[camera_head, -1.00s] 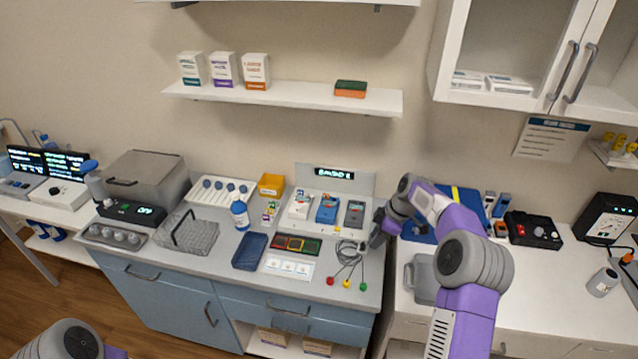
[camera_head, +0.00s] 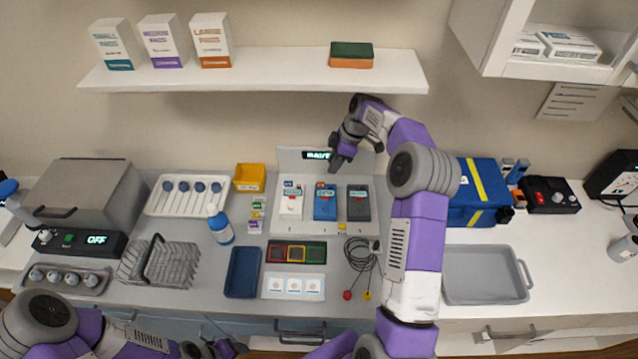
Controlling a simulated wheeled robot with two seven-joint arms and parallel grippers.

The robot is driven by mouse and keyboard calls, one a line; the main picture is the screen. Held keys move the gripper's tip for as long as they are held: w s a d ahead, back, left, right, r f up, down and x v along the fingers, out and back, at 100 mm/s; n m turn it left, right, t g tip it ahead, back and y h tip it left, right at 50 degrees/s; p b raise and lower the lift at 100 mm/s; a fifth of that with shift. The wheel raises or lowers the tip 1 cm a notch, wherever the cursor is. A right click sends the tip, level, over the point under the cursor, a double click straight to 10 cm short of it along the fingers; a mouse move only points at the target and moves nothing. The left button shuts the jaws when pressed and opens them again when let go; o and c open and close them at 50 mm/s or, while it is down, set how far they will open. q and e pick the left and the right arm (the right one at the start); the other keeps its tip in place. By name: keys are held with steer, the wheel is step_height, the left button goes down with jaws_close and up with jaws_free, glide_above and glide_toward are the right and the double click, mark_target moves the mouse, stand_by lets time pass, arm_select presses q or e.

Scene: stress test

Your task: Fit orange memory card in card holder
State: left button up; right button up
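I cannot single out an orange memory card; the small labelled pieces (camera_head: 257,212) beside the device stand are too small to read. A dark strip with red, yellow and green squares (camera_head: 296,251) lies on the counter; I cannot tell whether it is the card holder. A stand (camera_head: 345,229) carries a white device (camera_head: 291,205), a blue device (camera_head: 325,204) and a dark grey device (camera_head: 358,205). My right gripper (camera_head: 338,163) hangs above and behind the blue device, in front of the stand's display; nothing visible is in it. My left gripper (camera_head: 228,350) is at the bottom edge, partly cut off.
A yellow bin (camera_head: 249,177), spray bottle (camera_head: 220,226), blue tray (camera_head: 243,272) and wire rack (camera_head: 160,263) stand left of the stand. Cables (camera_head: 361,255) lie at its front right. A shelf (camera_head: 255,72) overhangs behind. A blue case (camera_head: 478,193) and grey tray (camera_head: 484,276) are right.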

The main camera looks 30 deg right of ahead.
mark_target(321, 183)
steer(key=b+x, duration=0.4)
steer(key=x, duration=0.4)
steer(key=shift+w+a+f+b, duration=0.1)
steer(key=shift+w+f+b, duration=0.05)
steer(key=shift+f+b, duration=0.2)
steer(key=shift+r, duration=0.1)
steer(key=shift+c, duration=0.4)
jaws_close()
step_height(321, 183, up, 6)
steer(key=p, duration=0.4)
steer(key=shift+r, duration=0.1)
